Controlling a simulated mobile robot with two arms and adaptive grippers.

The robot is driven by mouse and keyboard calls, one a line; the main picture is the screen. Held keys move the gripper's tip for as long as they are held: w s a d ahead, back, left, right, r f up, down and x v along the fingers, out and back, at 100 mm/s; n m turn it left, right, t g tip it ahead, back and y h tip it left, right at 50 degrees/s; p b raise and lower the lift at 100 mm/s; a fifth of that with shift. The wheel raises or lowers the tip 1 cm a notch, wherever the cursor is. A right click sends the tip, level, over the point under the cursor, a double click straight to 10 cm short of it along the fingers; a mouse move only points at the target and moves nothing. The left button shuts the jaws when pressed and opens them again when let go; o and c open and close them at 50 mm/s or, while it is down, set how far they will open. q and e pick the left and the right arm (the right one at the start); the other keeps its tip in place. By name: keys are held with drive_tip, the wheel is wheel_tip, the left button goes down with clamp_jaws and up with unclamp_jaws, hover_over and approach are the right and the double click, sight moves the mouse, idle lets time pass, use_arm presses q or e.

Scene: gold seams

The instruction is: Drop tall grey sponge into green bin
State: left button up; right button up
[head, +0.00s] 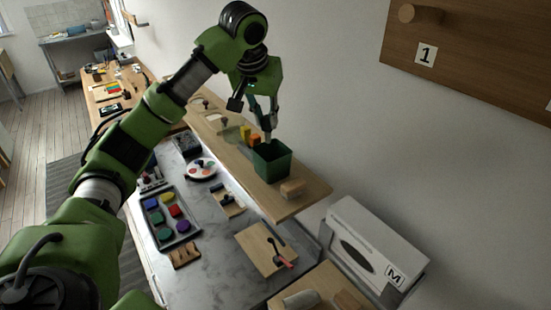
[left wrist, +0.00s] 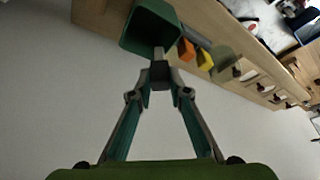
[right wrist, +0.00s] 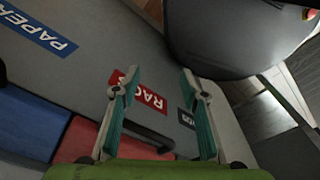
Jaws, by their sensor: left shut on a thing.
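The green bin (head: 272,163) stands on the wooden shelf, and its open mouth also shows in the left wrist view (left wrist: 135,32). My left gripper (head: 266,130) is directly above the bin, pointing down. It is shut on the tall grey sponge (left wrist: 158,53), a small grey block whose end reaches toward the bin's mouth. In the left wrist view the fingertips (left wrist: 160,75) meet on it. How far the sponge reaches into the bin is hard to tell. My right gripper (right wrist: 160,90) shows only in its own wrist view, with its fingers wide apart and nothing between them.
Orange and yellow blocks (head: 246,133) stand just behind the bin. A paint tray (head: 171,219) is on the marble counter. Labelled grey surfaces (right wrist: 75,60) are near my right gripper.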

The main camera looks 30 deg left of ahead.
sight(267, 136)
use_arm(q)
drive_tip(key=f, duration=0.3)
drive_tip(key=shift+s+f, duration=0.1)
drive_tip(key=shift+s, duration=0.25)
drive_tip(key=shift+x, duration=1.05)
drive_tip(key=shift+s+d, duration=0.1)
drive_tip(key=shift+s, duration=0.05)
drive_tip(key=o, duration=0.8)
drive_tip(key=a+v, duration=0.1)
drive_tip(key=v, duration=1.1)
drive_tip(key=shift+d, duration=0.45)
use_arm(e)
drive_tip(key=shift+s+a, duration=0.15)
drive_tip(key=shift+s, duration=0.8)
